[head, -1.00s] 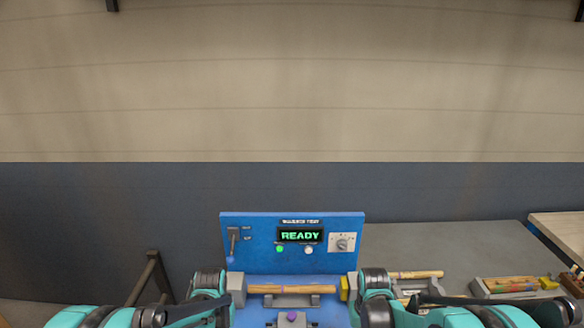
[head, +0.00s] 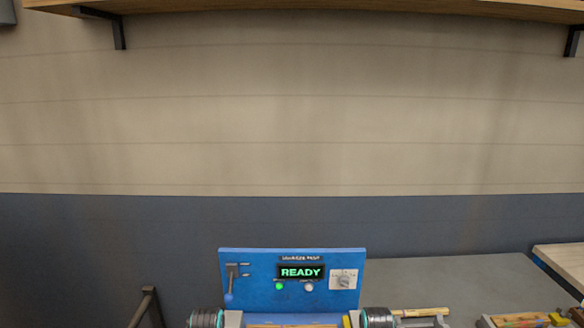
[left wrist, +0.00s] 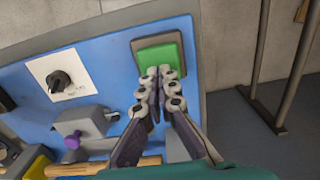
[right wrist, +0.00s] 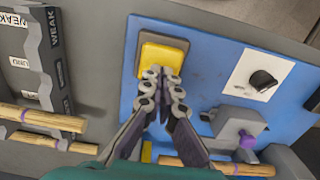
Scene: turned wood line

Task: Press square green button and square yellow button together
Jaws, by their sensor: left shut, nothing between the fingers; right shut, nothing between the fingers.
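The square green button (left wrist: 158,55) sits in a grey frame on the blue machine in the left wrist view. My left gripper (left wrist: 160,73) is shut and empty, its fingertips overlapping the button's lower edge. The square yellow button (right wrist: 161,56) sits on a blue surface in the right wrist view. My right gripper (right wrist: 161,75) is shut and empty, its fingertips at the button's lower edge. I cannot tell whether either gripper touches its button or whether a button is pressed in.
The blue panel (head: 250,292) shows READY on its display (head: 300,272), with a lit green lamp (head: 279,286). A dial (left wrist: 61,80) and a purple knob (left wrist: 72,142) are on the machine. Wooden rods (right wrist: 40,117) lie in a labelled rack (right wrist: 38,60).

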